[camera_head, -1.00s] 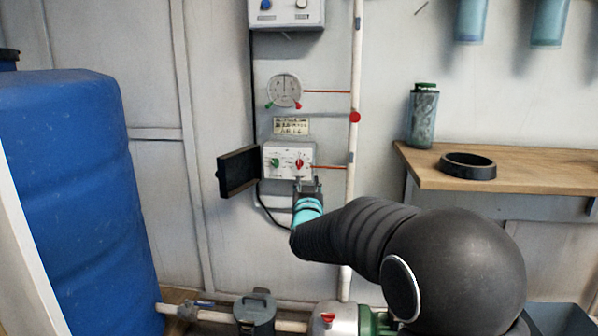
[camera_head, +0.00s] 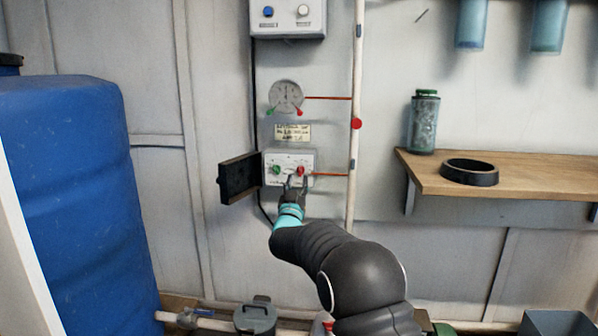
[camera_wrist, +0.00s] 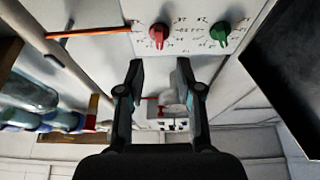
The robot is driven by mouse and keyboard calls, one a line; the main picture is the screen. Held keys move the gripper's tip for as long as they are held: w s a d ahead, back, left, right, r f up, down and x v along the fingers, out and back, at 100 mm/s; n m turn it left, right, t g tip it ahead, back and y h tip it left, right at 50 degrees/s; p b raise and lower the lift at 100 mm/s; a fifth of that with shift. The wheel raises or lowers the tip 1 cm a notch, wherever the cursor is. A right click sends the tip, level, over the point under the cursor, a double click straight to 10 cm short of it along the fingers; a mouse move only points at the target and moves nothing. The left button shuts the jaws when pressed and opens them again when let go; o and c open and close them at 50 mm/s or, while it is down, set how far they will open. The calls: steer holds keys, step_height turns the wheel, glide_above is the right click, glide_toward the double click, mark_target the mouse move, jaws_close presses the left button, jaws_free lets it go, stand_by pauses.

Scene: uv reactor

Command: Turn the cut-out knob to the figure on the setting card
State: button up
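The white control panel (camera_head: 284,160) is on the wall with its dark cover (camera_head: 239,177) swung open to the left. It bears a green knob (camera_head: 276,170) on the left and a red knob (camera_head: 300,171) on the right. The wrist view shows the red knob (camera_wrist: 158,34) and the green knob (camera_wrist: 219,31), with scale marks too small to read. My gripper (camera_wrist: 157,72) is open and empty, apart from both knobs. In the head view my gripper (camera_head: 295,183) is just below the red knob. A yellowish card (camera_head: 292,132) hangs above the panel; its text is unreadable.
A round gauge (camera_head: 286,97) is above the card. A white pipe (camera_head: 354,200) runs down right of the panel. A wooden shelf (camera_head: 530,178) with a bottle (camera_head: 423,122) and black ring (camera_head: 469,171) is at right. A blue tank (camera_head: 75,190) stands at left.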

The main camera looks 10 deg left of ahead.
mark_target(300, 168)
steer(key=shift+x, duration=2.8)
jaws_close()
